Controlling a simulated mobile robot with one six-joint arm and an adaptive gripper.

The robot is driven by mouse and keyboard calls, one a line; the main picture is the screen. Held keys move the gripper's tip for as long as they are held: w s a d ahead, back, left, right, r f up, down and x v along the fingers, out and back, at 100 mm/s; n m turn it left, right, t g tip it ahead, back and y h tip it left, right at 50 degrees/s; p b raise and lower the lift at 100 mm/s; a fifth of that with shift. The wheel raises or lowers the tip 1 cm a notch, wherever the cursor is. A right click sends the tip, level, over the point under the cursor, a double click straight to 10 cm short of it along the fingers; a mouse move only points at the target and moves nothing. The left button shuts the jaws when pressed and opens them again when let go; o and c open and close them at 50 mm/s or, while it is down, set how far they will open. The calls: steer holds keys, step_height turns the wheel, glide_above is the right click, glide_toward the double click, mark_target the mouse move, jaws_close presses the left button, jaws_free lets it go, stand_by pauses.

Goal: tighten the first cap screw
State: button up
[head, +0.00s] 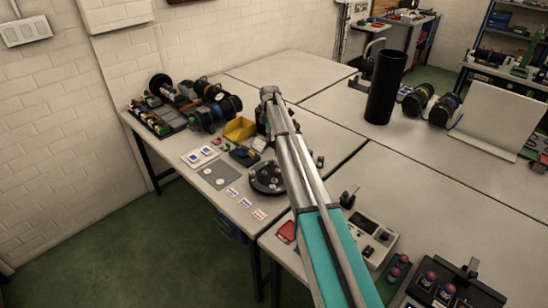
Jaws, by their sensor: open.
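A round black part (262,182) with several small light spots on its top sits on the near left bench, just left of my arm. The spots may be screw heads, but they are too small to tell one cap screw from another. My grey and teal arm reaches up across the middle of the view, and its far end is above the bench beyond the round part. I cannot make out my gripper's jaws there. The arm hides part of the bench behind it.
A yellow bin (239,129) and a tray of parts (163,119) stand further back left. A grey plate (217,175) and small cards lie beside the round part. A tall black tube (386,88) stands at back right. A control box (369,236) sits right of my arm.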

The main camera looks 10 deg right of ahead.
mark_target(272, 159)
steer(key=shift+w+d+f, duration=0.1)
steer(key=shift+d, duration=0.15)
steer(key=shift+f, duration=0.1)
step_height(272, 159, down, 13)
steer(key=b, duration=1.4)
steer(key=shift+f, duration=0.2)
jaws_close()
stand_by(0.4)
